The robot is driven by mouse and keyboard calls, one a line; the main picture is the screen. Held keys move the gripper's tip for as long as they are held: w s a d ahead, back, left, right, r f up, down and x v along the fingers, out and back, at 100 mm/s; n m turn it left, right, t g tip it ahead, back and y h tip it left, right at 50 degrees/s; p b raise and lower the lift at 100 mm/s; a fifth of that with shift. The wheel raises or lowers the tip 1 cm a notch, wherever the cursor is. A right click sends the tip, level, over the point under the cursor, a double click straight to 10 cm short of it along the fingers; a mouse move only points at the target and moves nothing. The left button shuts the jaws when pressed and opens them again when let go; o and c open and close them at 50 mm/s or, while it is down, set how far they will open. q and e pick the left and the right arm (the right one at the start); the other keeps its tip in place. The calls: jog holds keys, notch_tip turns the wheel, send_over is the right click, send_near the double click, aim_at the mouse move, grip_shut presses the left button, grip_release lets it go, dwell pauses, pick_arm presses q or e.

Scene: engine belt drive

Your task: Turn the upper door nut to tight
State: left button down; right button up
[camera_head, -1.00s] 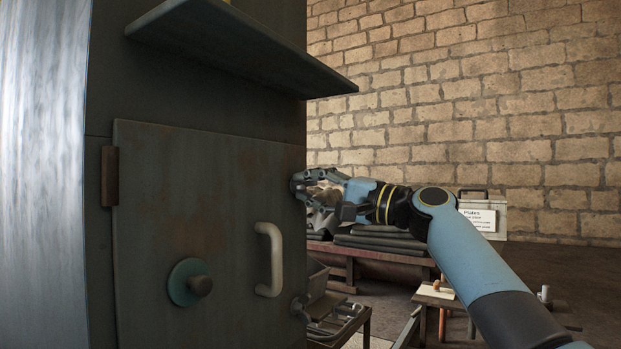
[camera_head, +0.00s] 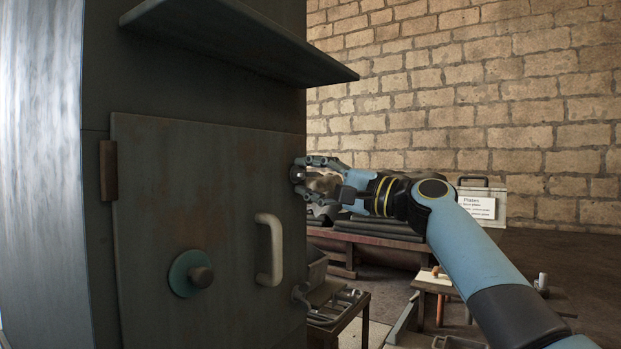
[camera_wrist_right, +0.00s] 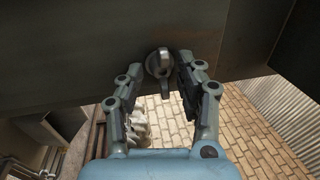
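The upper door nut (camera_wrist_right: 158,65) is a grey metal knob with a short tab hanging down, at the dark door edge in the right wrist view. My right gripper (camera_wrist_right: 160,70) has its two fingers apart, one on each side of the nut. Thin gaps seem to show between fingertips and nut; contact is not clear. In the head view my right gripper (camera_head: 306,174) is at the upper right edge of the grey door (camera_head: 210,225), and its fingers largely hide the nut. A lower nut (camera_head: 300,293) shows at the same edge further down. My left gripper is not in view.
The door carries a pale handle (camera_head: 269,250) and a round green-rimmed knob (camera_head: 190,273). A metal shelf (camera_head: 240,40) juts out above. A bench with dark sheets (camera_head: 380,228) and a small table with tools (camera_head: 340,305) stand behind to the right.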

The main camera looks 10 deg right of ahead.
jog(key=shift+o, duration=0.4)
jog(key=shift+s+d, duration=0.1)
jog(key=v, duration=1.1)
jog(key=shift+s+d, duration=0.25)
jog(key=shift+d, duration=0.05)
jog(key=shift+f, duration=0.15)
